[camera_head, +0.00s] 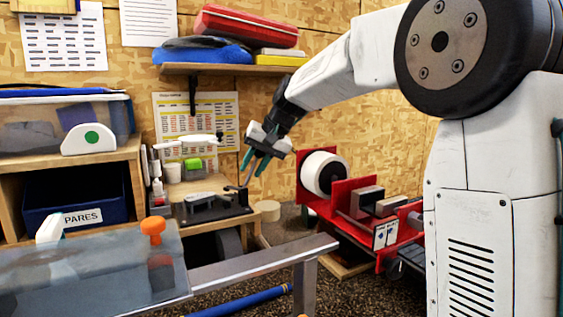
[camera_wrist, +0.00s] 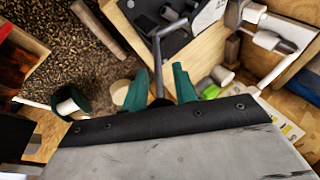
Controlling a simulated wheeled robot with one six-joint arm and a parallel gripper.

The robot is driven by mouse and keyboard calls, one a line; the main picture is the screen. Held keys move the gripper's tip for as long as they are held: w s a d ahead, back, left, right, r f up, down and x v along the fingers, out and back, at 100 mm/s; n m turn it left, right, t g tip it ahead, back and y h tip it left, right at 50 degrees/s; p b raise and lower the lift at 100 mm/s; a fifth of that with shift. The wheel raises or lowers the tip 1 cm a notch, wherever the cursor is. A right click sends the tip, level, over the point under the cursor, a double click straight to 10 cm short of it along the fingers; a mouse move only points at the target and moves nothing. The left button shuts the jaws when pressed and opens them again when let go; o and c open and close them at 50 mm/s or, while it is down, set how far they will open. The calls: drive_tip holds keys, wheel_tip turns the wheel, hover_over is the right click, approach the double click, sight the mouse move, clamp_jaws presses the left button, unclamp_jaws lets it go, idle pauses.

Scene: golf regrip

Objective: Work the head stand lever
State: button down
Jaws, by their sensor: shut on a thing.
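The head stand (camera_head: 212,207) is a dark fixture on a wooden shelf, left of centre in the head view. In the wrist view its dark base (camera_wrist: 155,18) shows at the top, with round holes and a grey clamp part. A thin grey bent lever (camera_wrist: 157,52) rises from it and runs down between my teal fingers. My gripper (camera_head: 252,169) points down over the right end of the stand. In the wrist view my gripper (camera_wrist: 160,72) has a finger on each side of the lever and is shut on it. The lever's lower end is hidden between the fingers.
A red rack (camera_head: 345,215) with a white roll stands to the right. White bottles and a green item (camera_head: 193,164) stand behind the stand. A loaded shelf (camera_head: 235,69) hangs above.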

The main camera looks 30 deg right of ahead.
idle(0.3)
drive_tip(key=c, duration=1.1)
unclamp_jaws()
drive_tip(key=shift+c, duration=0.2)
